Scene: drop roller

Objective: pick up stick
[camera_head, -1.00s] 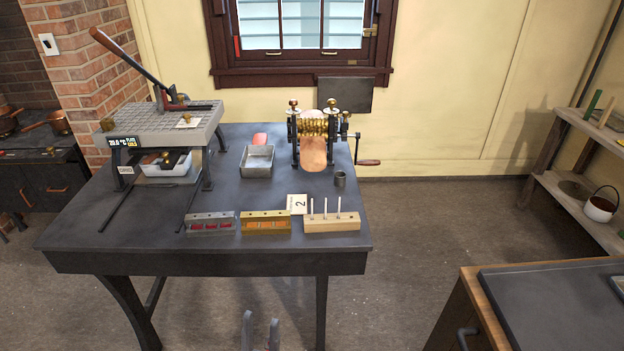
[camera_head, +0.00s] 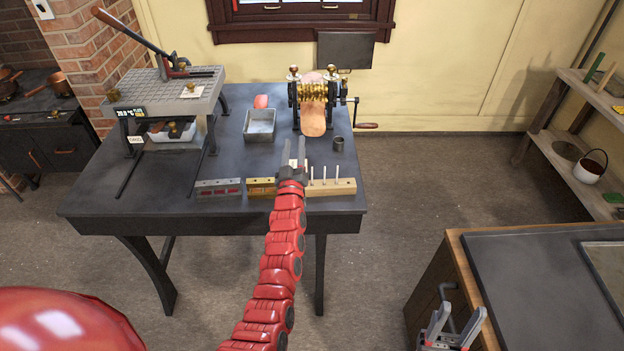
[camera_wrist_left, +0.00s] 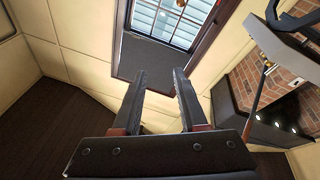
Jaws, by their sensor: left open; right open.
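Several thin white sticks stand upright in a light wooden block (camera_head: 343,187) at the front right of the dark table; one stick (camera_head: 324,174) shows clearly near its middle. My left gripper (camera_head: 296,150) is open, with its fingers just left of the sticks in the picture, over or above the table. Its jaws look empty in the left wrist view (camera_wrist_left: 160,90), which shows wall and window but no stick. My right gripper (camera_head: 452,325) is open and empty at the lower right, beside the nearer workbench. My left arm partly hides the block's left end.
The table (camera_head: 90,205) also holds a grey tray (camera_head: 261,125), a brass roller device (camera_head: 318,92), a small dark cup (camera_head: 338,144), a lever press (camera_head: 165,100), and a silver mould (camera_head: 218,187) beside a gold mould (camera_head: 260,187). Open floor lies right of the table.

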